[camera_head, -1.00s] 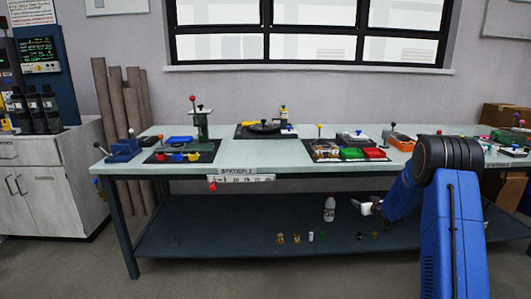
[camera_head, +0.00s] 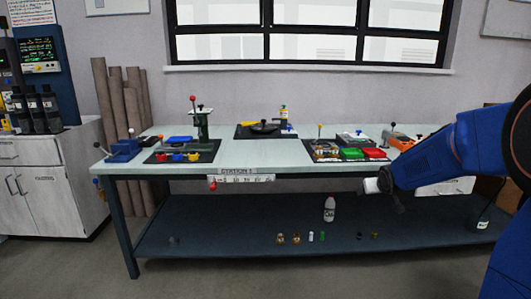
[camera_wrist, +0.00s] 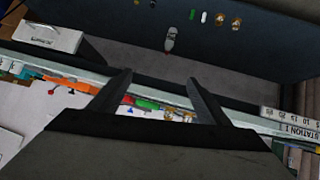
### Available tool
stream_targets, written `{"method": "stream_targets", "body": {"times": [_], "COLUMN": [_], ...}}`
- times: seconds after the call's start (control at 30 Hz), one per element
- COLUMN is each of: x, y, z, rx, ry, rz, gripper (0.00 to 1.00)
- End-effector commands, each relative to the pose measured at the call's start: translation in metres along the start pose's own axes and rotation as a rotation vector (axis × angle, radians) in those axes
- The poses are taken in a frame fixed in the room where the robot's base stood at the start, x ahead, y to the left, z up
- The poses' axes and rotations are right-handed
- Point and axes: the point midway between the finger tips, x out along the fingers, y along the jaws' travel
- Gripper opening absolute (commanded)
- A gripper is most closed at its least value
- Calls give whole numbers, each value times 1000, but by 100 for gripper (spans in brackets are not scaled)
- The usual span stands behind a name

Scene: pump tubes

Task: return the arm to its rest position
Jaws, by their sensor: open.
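My arm is the blue one at the right of the head view. Its end, my gripper (camera_head: 384,186), is in front of the workbench's front edge, near the right part of the bench (camera_head: 255,153). In the wrist view my gripper (camera_wrist: 160,88) shows two dark fingers spread apart with nothing between them. The bench edge and several bench items lie beyond the fingers in that view, which is turned upside down. My gripper touches nothing that I can see.
The bench holds a green press (camera_head: 201,128), a red bin (camera_head: 374,153) and a green bin (camera_head: 352,153). The lower shelf (camera_head: 220,222) carries a white bottle (camera_head: 329,209) and several small fittings. A white cabinet (camera_head: 45,185) stands left. The floor before the bench is clear.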

Motion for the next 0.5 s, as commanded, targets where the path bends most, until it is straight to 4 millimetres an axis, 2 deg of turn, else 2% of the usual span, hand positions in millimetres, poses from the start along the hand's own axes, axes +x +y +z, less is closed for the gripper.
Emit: {"method": "stream_targets", "body": {"times": [0.03, 0.1, 0.27, 0.5], "x": [-19, -42, -94, -169], "y": [-3, -8, -18, -34], "z": [3, 12, 36, 82], "rx": [3, 6, 18, 32], "ry": [-12, -38, -97, -187], "rz": [0, 0, -4, -22], "gripper": [70, 70, 70, 70]}}
